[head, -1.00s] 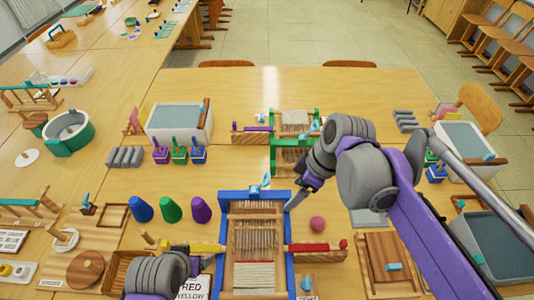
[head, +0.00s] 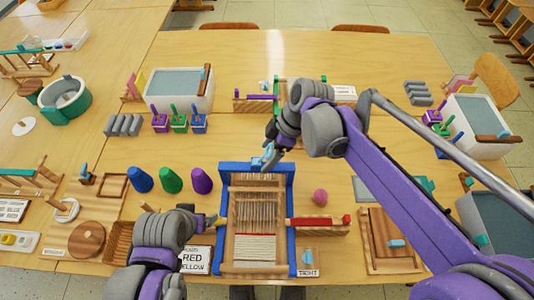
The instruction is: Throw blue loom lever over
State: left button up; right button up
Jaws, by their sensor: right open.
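The blue loom (head: 289,225) stands at the front middle of the table, with pale warp threads and a wooden inner frame. Its light blue lever (head: 262,159) rises from the back crossbar. My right gripper (head: 270,157) is open and right at the lever, on its right side; I cannot tell whether the fingers touch it. My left gripper (head: 212,219) hangs just left of the loom's left rail, apart from the lever. Its finger gap is too small to read.
Blue, green and purple cones (head: 171,181) stand to the left. Signs lie in front, including a TIGHT card (head: 308,272).

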jog(key=shift+a+f, duration=0.1)
jog(key=shift+f, duration=0.25)
grip_shut()
dwell(0.4)
